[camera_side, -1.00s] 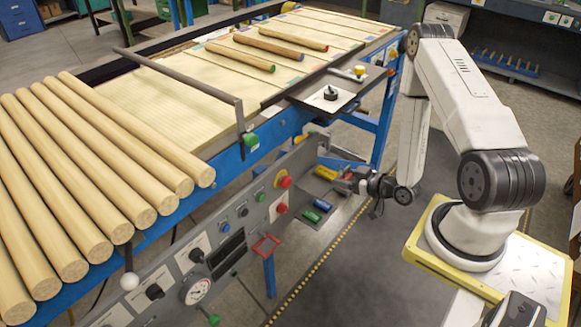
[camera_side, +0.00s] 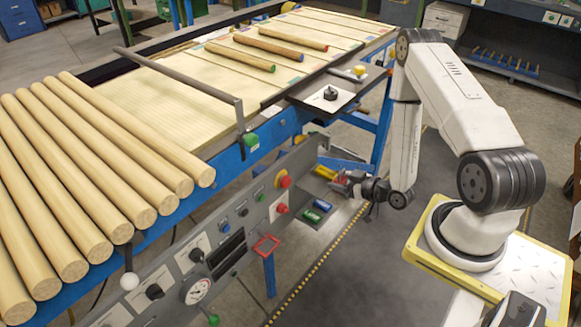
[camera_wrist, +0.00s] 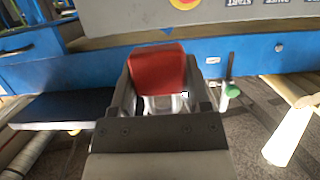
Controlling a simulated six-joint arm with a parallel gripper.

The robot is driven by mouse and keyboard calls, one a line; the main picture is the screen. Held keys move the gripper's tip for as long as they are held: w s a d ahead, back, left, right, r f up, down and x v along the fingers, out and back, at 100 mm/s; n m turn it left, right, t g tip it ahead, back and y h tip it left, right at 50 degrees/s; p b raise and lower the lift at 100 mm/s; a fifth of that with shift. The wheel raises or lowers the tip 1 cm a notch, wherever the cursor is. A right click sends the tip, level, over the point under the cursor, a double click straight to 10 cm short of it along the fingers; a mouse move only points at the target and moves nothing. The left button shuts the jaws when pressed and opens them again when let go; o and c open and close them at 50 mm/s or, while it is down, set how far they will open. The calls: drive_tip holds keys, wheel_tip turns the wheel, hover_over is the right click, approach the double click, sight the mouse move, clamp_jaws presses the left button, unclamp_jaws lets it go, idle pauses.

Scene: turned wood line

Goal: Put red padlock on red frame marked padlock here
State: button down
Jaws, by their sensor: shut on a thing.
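The red padlock (camera_wrist: 157,68) is held between the two fingers of my gripper (camera_wrist: 160,92) in the wrist view, its red body facing up and forward. The frame does not show clearly in the wrist view.
Yellow (camera_side: 326,172), green (camera_side: 311,216) and blue (camera_side: 323,205) pieces lie on a grey tray beside my gripper. The control panel (camera_side: 225,215) carries several knobs and a red button (camera_side: 284,181). Wooden rods (camera_side: 110,140) lie on the line above.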

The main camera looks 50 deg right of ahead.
drive_tip(key=w+a+f, duration=0.1)
drive_tip(key=a+f, duration=1)
drive_tip(key=a, duration=0.4)
drive_tip(key=shift+a, duration=0.35)
drive_tip(key=shift+f, duration=0.1)
hover_over(266, 246)
drive_tip(key=s, duration=0.2)
wheel_tip(266, 246, down, 8)
drive_tip(key=shift+s+d+r, duration=0.1)
drive_tip(key=shift+d+r, duration=0.05)
drive_tip(key=shift+r, duration=0.05)
drive_tip(key=shift+w+f, duration=0.6)
drive_tip(key=shift+f, duration=0.1)
